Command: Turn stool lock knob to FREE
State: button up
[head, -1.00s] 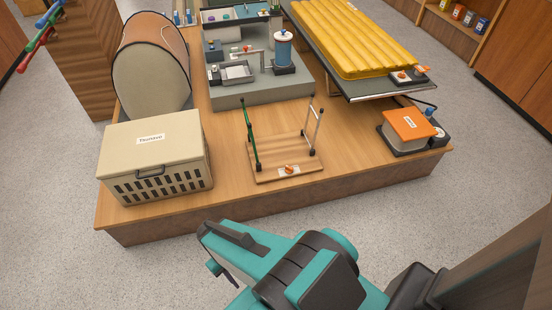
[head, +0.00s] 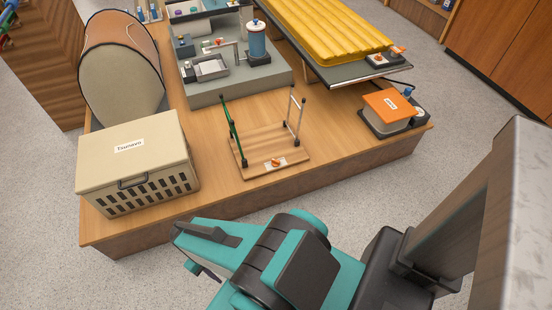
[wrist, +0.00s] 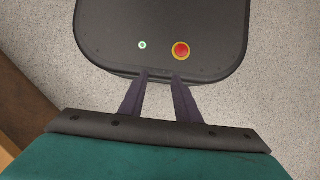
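The stool (head: 262,158) stands on the wooden platform as a small wooden board with a green leg frame at left and a silver one at right, both pointing up. Its orange lock knob (head: 275,162) sits on a pale plate at the board's near edge. The knob's setting is too small to read. My gripper (wrist: 162,75) is open and empty in the wrist view, its two dark fingers apart. In the head view my arm is in front of the platform, apart from the stool. The wrist view shows neither stool nor knob.
A beige crate (head: 135,148) stands left of the stool. A grey block (head: 220,92) with a pump and parts is behind it. A yellow mat (head: 330,45) on a raised board and an orange-lidded box (head: 388,103) are at right. Platform around the stool is partly bare.

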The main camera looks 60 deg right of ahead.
jog(key=w+d+f+t+y+b, duration=0.25)
jog(key=w+d+b, duration=0.65)
jog(key=w+d, duration=0.6)
jog(key=n+t+h+b, duration=0.2)
jog(key=t+b, duration=0.6)
jog(key=b, duration=0.8)
send_near(275, 160)
jog(key=w+v, duration=0.1)
jog(key=v, duration=0.4)
jog(key=shift+s+d+r+g, duration=0.1)
jog(key=shift+r+g, duration=0.15)
jog(key=shift+r, duration=0.2)
jog(key=shift+f, duration=0.15)
jog(key=b+x, duration=0.3)
jog(key=x, duration=1)
jog(key=shift+f, duration=0.35)
